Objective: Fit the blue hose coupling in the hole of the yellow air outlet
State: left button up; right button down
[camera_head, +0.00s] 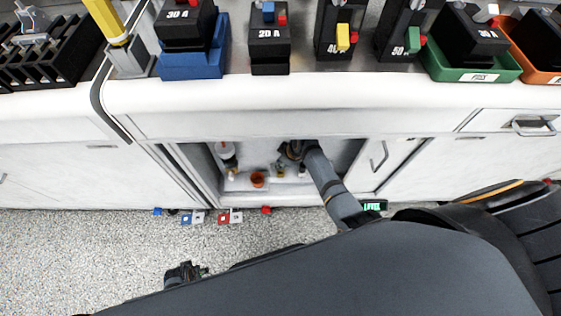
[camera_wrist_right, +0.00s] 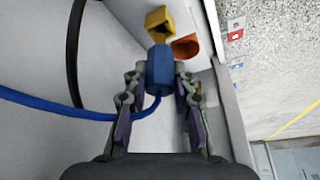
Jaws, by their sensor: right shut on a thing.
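The blue hose coupling (camera_wrist_right: 160,66) is held between the fingertips of my right gripper (camera_wrist_right: 159,80) in the right wrist view. A blue hose (camera_wrist_right: 60,108) runs from it to the left. The yellow air outlet (camera_wrist_right: 158,22), with a dark hole, lies just beyond the coupling's front end. A gap shows between them, so the coupling is outside the hole. In the head view my right arm reaches into the open cabinet, and the yellow outlet (camera_head: 281,171) is small there. My left gripper (camera_head: 188,272) is low over the floor, too small to judge its fingers.
A black cable (camera_wrist_right: 75,50) hangs on the left in the wrist view. The cabinet's side walls and the white bench (camera_head: 300,95) above bound the opening. Several breakers stand on the bench. Small blocks (camera_head: 222,217) lie on the floor.

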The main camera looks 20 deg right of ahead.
jog(key=shift+p, duration=0.6)
dwell(1.3)
jog(key=shift+f+b, duration=0.65)
jog(key=shift+f, duration=0.25)
jog(key=c, duration=1)
grip_release()
jog(key=shift+r, duration=0.1)
jog(key=v, duration=1.2)
jog(key=shift+c, duration=0.4)
